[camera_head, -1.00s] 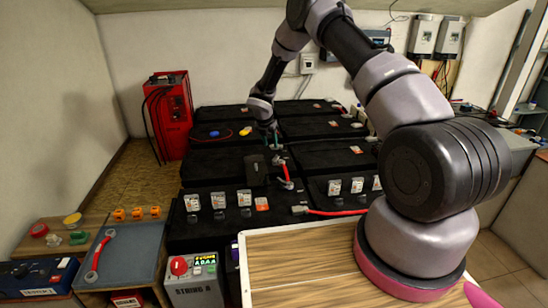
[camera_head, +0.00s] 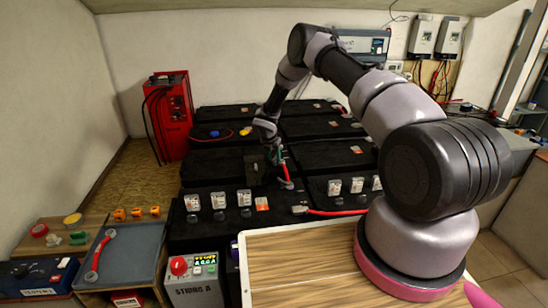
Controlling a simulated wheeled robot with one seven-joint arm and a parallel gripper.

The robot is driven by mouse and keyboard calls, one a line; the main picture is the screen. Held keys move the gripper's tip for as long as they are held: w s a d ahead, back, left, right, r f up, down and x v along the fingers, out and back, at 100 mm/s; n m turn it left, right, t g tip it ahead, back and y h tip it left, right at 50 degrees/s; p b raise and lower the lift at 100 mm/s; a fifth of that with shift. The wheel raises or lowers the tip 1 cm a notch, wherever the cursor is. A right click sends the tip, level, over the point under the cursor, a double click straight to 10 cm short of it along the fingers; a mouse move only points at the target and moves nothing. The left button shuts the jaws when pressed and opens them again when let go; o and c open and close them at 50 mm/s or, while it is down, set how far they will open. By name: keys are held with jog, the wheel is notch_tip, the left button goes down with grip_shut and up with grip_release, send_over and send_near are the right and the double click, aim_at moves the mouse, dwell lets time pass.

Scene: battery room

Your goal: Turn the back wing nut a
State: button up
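My gripper (camera_head: 269,157) is over the batteries, near the middle of the bank. It points down beside a short red cable (camera_head: 286,174) with grey ends. Its fingers are small and dark here, and I cannot tell whether they are open or shut. The back wing nut cannot be made out; my gripper covers the area at the cable's far end. The black batteries (camera_head: 212,163) stand in rows. A dark upright block (camera_head: 253,172) stands just left of my gripper.
A red charger (camera_head: 168,115) stands at the back left. A control box (camera_head: 194,276) with a red button stands in front of the batteries. A wooden board (camera_head: 310,262) lies under my arm's base.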

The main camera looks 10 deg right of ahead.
grip_shut()
jog(key=shift+a+m, duration=0.1)
jog(key=shift+m, duration=0.3)
jog(key=m, duration=0.2)
jog(key=m+g+h, duration=0.1)
jog(key=m, duration=0.1)
jog(key=shift+w+a+m+g+h, duration=0.2)
jog(key=shift+m+g+h, duration=0.1)
jog(key=m, duration=0.2)
jog(key=m+g, duration=0.1)
jog(key=m, duration=0.1)
jog(key=m+g, duration=0.1)
jog(key=m, duration=0.1)
jog(key=shift+w, duration=0.3)
jog(key=shift+o, duration=0.9)
grip_release()
